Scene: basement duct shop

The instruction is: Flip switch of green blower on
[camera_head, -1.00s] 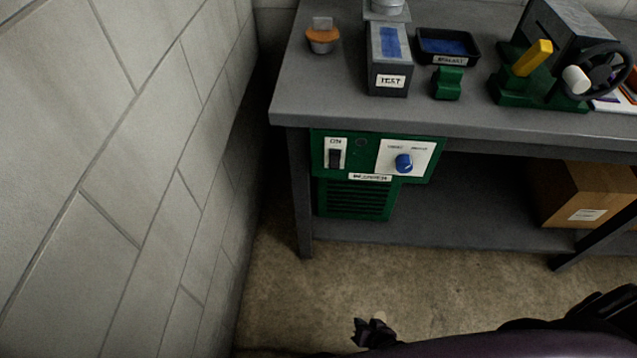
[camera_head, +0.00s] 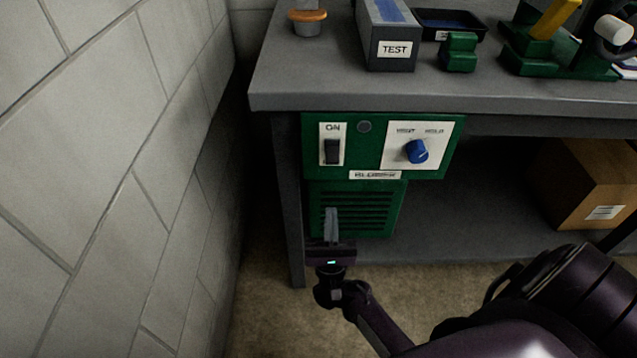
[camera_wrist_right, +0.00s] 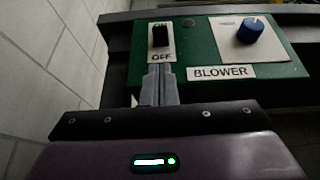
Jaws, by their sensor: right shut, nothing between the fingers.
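The green blower (camera_head: 375,172) hangs under the bench's front left, with a vented lower part. Its black rocker switch (camera_head: 332,151) sits on a white plate marked ON above; in the right wrist view the switch (camera_wrist_right: 160,36) has OFF below it. A blue knob (camera_head: 416,151) is to its right. My right gripper (camera_head: 331,222) is shut and empty, pointing up in front of the vents, below the switch. In the right wrist view its fingertips (camera_wrist_right: 159,72) appear just under the OFF label. I cannot tell whether they touch the panel. My left gripper is not in view.
A block wall (camera_head: 120,150) stands close on the left. The bench top (camera_head: 330,93) overhangs the panel, with a TEST box (camera_head: 393,50) and a green vise-like tool on it. A cardboard box (camera_head: 580,185) sits on the lower shelf at right.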

